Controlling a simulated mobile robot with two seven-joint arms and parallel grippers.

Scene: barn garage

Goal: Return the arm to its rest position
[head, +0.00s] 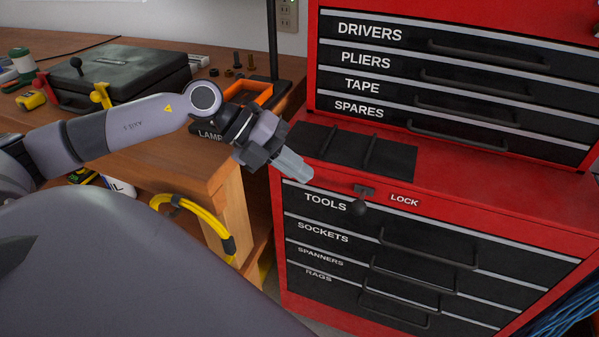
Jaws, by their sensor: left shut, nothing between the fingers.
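My left arm comes in from the left over the wooden workbench. My left gripper (300,172) is shut and empty. It points down and to the right, in front of the left top corner of the lower red tool chest (450,196). The fingertips are near the black mat on the chest top, left of the LOCK label; whether they touch the chest I cannot tell. My right gripper is not in view.
The wooden workbench (180,165) holds a black case (125,75), an orange tray (250,95) and several bolts. A yellow hose (195,208) hangs at its side. The upper chest (450,75) has labelled drawers, all looking shut.

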